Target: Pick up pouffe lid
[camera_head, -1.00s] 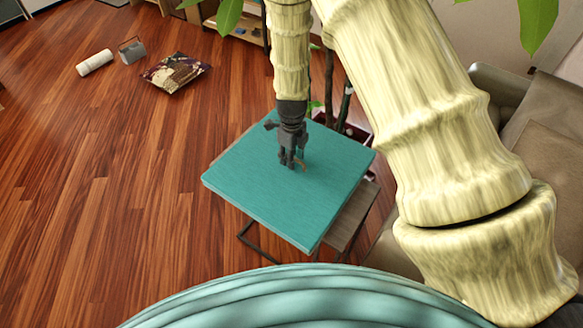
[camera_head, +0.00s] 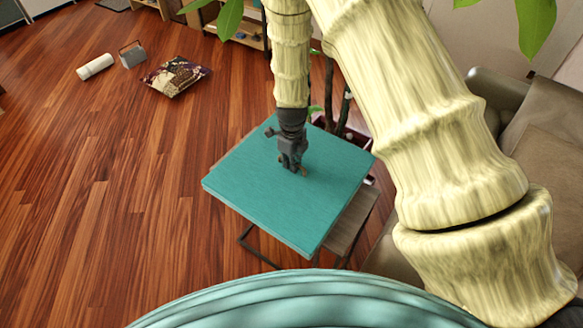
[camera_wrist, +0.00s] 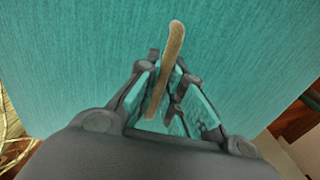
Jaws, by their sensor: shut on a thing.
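The pouffe lid (camera_head: 255,195) is a flat teal square with a small tan curved handle (camera_head: 305,171) near its middle. In the wrist view the lid (camera_wrist: 240,50) fills most of the background, and the handle (camera_wrist: 168,65) runs up between the fingers. My gripper (camera_head: 297,169) points down over the lid and is shut on the handle; its fingers (camera_wrist: 172,100) also show in the wrist view. The lid lies over a dark metal frame (camera_head: 250,245); I cannot tell whether it is clear of what is under it.
A wooden side table (camera_head: 350,222) stands close beside and below the lid at right. A brown sofa (camera_head: 525,125) is further right. A plant pot (camera_head: 355,135) stands behind. A cushion (camera_head: 175,76), a white roll (camera_head: 95,66) and a grey box (camera_head: 132,54) lie on the otherwise open floor.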

